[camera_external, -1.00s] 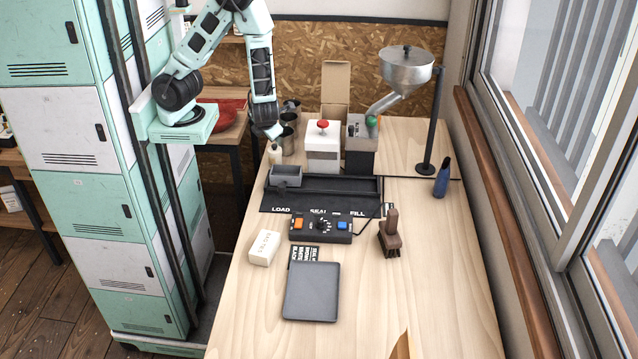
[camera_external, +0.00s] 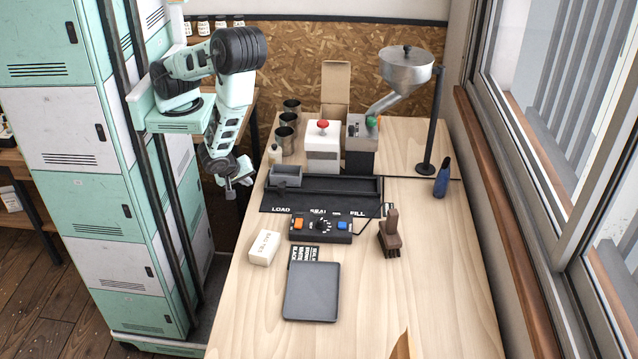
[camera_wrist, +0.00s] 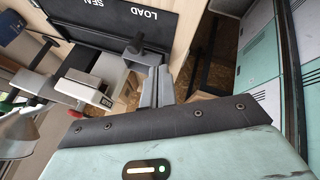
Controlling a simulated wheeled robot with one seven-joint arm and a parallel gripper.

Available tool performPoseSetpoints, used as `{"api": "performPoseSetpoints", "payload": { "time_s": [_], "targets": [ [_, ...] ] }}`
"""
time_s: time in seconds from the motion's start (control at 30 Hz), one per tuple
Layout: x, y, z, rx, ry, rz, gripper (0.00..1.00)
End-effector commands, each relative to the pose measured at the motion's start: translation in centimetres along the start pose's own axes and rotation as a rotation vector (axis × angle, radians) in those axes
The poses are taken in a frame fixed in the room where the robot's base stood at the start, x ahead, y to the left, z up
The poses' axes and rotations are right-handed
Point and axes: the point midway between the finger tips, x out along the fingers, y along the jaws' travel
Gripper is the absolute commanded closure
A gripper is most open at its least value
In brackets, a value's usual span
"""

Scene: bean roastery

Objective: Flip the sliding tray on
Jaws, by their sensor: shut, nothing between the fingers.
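The sliding tray is a small grey open box (camera_external: 286,177) at the left, LOAD end of a dark rail base (camera_external: 335,203). The base carries the words LOAD, SEAL and FILL along its front. My gripper (camera_external: 243,182) is left of the tray, off the table's left edge, apart from it. It is shut and empty. In the wrist view my gripper (camera_wrist: 157,80) points towards the dark base (camera_wrist: 105,22) with its LOAD lettering. A dark grey part lies just beyond the fingertips there; I cannot tell if it is the tray.
A control box (camera_external: 320,228) with orange and blue buttons stands in front of the base. Behind are a white unit with a red knob (camera_external: 323,146), metal cups (camera_external: 286,136) and a hopper (camera_external: 405,70). A cream block (camera_external: 265,247), a dark plate (camera_external: 311,291) and a brush (camera_external: 390,235) lie nearer.

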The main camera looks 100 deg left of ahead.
Motion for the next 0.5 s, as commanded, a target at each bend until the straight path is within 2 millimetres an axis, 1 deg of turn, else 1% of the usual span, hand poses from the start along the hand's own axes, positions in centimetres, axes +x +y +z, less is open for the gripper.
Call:
{"api": "performPoseSetpoints", "payload": {
  "time_s": [0.07,0.17,0.27,0.5],
  "targets": [
    [0.3,0.0,0.0,-0.002,0.002,0.000,1.00],
    [1.3,-0.1,0.0,-0.002,0.004,-0.001,1.00],
    [3.0,-0.1,0.0,-0.003,0.006,-0.001,1.00],
    [8.2,-0.3,0.1,-0.006,0.006,-0.002,1.00]
  ]
}}
